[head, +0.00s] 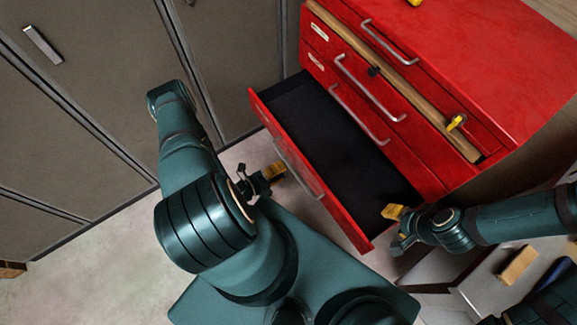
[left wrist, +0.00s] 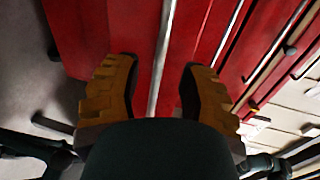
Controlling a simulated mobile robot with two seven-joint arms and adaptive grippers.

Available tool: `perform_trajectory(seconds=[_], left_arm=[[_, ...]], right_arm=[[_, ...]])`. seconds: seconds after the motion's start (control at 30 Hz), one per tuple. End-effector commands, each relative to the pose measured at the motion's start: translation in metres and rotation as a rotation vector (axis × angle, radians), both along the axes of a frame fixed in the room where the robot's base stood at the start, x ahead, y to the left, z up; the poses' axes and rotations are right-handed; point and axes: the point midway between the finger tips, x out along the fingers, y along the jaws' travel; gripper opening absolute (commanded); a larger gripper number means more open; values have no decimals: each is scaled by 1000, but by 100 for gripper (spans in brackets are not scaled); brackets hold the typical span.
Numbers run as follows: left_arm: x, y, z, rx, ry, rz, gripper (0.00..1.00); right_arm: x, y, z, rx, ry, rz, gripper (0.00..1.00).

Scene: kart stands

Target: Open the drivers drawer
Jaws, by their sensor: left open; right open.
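The red tool cabinet (head: 480,60) has several drawers with grey bar handles. A low drawer (head: 335,215) is pulled well out, and its black inside looks empty. Its handle (head: 297,168) runs along the front face. Small labels (head: 319,32) on the upper fronts are too small to read, so I cannot tell which drawer is the drivers drawer. My left gripper (head: 272,172) is open at the front of the pulled-out drawer. In the left wrist view, a grey handle (left wrist: 160,60) lies between its spread fingers. My right gripper (head: 393,213) is open at the drawer's right end.
A wooden strip (head: 410,90) crosses the upper cabinet front, with a black knob (head: 374,71) and a yellow piece (head: 456,122) by it. Grey-brown lockers (head: 70,110) stand at the left. Pale floor (head: 100,245) is clear at the lower left.

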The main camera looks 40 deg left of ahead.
Motion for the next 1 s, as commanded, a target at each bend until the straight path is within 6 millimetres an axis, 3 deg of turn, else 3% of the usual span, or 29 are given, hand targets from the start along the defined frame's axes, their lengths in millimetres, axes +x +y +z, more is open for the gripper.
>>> perform_trajectory(seconds=[0.2, 0.4, 1.0], left_arm=[[-42, 16, 9, 0, 3, 3, 41], [-66, 24, 14, 0, 1, 1, 41], [-73, 26, 16, -1, 0, 0, 41]], right_arm=[[0, 0, 0, 0, 0, 0, 47], [0, 0, 0, 0, 0, 0, 47], [0, 0, 0, 0, 0, 0, 47]])
